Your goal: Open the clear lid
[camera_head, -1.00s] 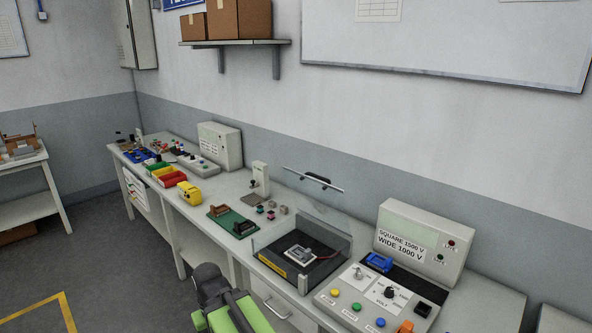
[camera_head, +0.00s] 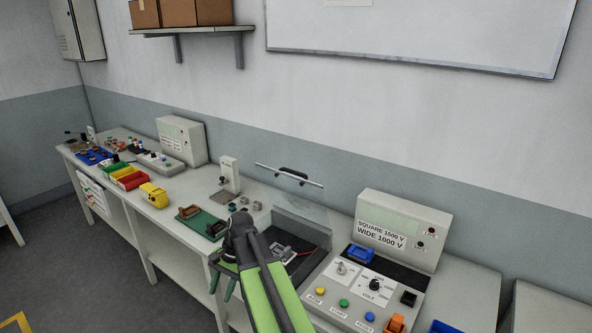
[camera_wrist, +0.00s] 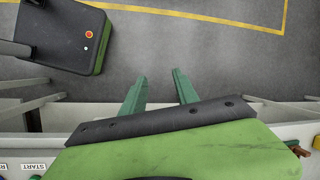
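The bar looks like the top edge of the clear lid (camera_head: 290,190), standing raised; the pane is barely visible. My gripper (camera_head: 221,291) is in front of the bench, left of the box and lower than the handle, with its fingers pointing down. In the wrist view its green fingers (camera_wrist: 160,75) are apart with only floor between them. It touches neither lid nor handle.
Right of the box is a control panel (camera_head: 340,303) with knobs and buttons, and a grey meter box (camera_head: 402,232) behind it. Left are a green board (camera_head: 200,224), a yellow block (camera_head: 153,195) and coloured bins (camera_head: 127,176). Floor in front of the bench is open.

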